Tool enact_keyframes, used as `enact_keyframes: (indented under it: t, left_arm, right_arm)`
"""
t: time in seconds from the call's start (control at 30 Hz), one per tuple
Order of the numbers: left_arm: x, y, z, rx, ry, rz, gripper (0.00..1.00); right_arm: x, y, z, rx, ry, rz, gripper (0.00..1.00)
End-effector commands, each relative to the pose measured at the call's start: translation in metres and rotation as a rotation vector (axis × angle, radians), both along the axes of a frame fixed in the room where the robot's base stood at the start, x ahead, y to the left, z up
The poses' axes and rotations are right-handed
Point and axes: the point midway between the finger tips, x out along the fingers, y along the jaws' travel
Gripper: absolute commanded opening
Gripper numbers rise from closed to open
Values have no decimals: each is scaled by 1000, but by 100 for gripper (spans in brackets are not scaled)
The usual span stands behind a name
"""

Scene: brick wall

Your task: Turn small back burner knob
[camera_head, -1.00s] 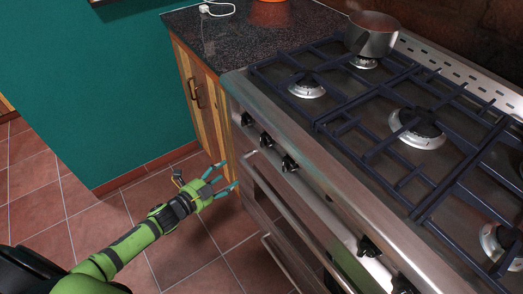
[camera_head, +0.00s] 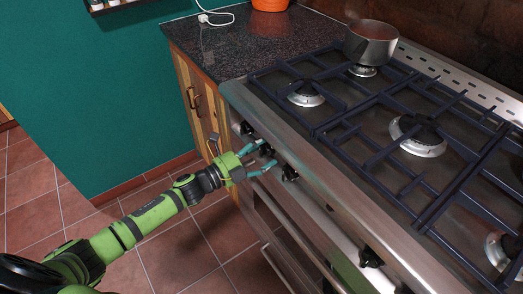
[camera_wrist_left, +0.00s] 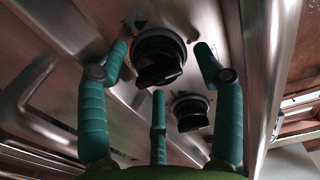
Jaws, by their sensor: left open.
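The stove's front panel carries a row of black knobs: one at the far left end (camera_head: 247,128), one beside my gripper (camera_head: 265,149), one just right of it (camera_head: 290,173) and others further right. I cannot tell from markings which is the small back burner's. My left gripper (camera_head: 268,156) is open at the panel. In the left wrist view its teal fingers spread around a black knob (camera_wrist_left: 158,57), which sits between the two upper fingertips. I cannot tell whether they touch it. A second knob (camera_wrist_left: 190,112) shows below, near the lower finger. My right gripper is out of view.
A metal pot (camera_head: 371,42) stands on the back left burner. Dark grates (camera_head: 385,125) cover the cooktop. An oven handle (camera_head: 285,215) runs below the knobs. A dark counter (camera_head: 245,50) and wooden cabinet (camera_head: 200,95) adjoin at left. The tiled floor in front is clear.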

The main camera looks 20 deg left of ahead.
Motion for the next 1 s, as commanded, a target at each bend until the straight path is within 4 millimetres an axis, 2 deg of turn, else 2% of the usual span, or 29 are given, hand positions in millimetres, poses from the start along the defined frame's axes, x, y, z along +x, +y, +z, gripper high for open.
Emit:
enact_keyframes:
  t: [0.17,0.2,0.33,0.73,1.0]
  left_arm:
    - [0,0,0,0,0,0,67]
    - [0,0,0,0,0,0,63]
    - [0,0,0,0,0,0,11]
    - [-1,-2,1,-28,19,-4,11]
    - [-1,-3,3,-149,113,-6,11]
  right_arm:
    - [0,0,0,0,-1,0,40]
    - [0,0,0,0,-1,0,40]
    - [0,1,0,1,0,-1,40]
    - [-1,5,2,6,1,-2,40]
    - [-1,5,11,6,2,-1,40]
